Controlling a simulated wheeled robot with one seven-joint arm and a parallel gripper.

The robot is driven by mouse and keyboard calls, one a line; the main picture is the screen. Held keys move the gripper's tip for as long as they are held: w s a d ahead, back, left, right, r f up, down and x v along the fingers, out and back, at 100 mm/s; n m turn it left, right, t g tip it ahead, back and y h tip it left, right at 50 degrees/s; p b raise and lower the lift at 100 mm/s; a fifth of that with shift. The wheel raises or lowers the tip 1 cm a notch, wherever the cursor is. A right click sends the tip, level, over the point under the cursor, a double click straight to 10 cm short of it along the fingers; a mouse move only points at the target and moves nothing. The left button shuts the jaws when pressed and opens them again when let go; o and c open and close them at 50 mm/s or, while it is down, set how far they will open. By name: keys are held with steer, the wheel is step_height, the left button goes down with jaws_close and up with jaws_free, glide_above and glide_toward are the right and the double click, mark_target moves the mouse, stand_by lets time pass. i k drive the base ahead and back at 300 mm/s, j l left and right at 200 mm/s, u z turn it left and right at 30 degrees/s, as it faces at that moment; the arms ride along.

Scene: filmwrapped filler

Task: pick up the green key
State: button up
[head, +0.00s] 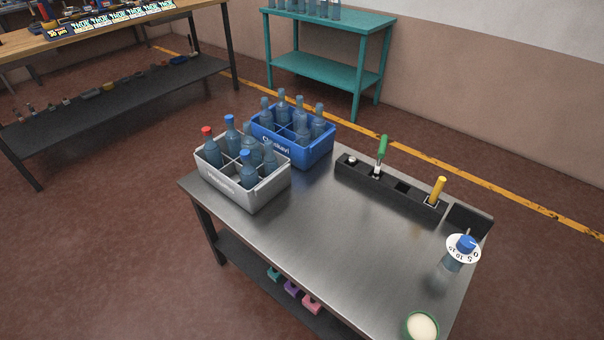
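The green key (382,147) appears to be the upright tool with a green handle and a pale lower part. It stands in a slot of the long black rack (414,203) at the back right of the metal table (325,225), tilted slightly. Its lower end is hidden in the slot. A similar tool with a yellow handle (438,188) stands in the same rack, nearer its right end. A small pale round piece (351,160) sits in the leftmost slot. My gripper is not in view.
A grey crate (247,199) and a blue crate (313,154) of bottles stand at the table's left. A bottle with a white dial and blue knob (466,243) and a green-rimmed dish (422,326) are at the right. The table's middle is clear.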

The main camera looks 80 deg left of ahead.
mark_target(383, 150)
steer(key=k+l+u, duration=0.1)
steer(key=k+u, duration=0.15)
steer(key=u, duration=0.2)
steer(key=k+u, duration=0.25)
steer(key=u, duration=0.15)
steer(key=i+u, duration=0.1)
steer(key=u, duration=0.35)
steer(key=i+l+u, duration=0.1)
steer(key=u, duration=0.35)
steer(key=i+l+u, duration=0.1)
steer(key=u, duration=0.35)
steer(key=j+z, duration=0.15)
steer(key=j, duration=0.3)
steer(key=k+j+z, duration=0.15)
steer(key=j, duration=0.25)
steer(key=k+j+z, duration=0.1)
steer(key=j, duration=0.3)
steer(key=i+j+z, duration=0.15)
steer(key=j, duration=0.2)
steer(key=i+j+z, duration=0.15)
steer(key=j, duration=0.25)
steer(key=i+j+z, duration=0.2)
steer(key=j, duration=0.2)
steer(key=i+j+z, duration=0.1)
steer(key=i+j, duration=0.05)
steer(key=j, duration=0.05)
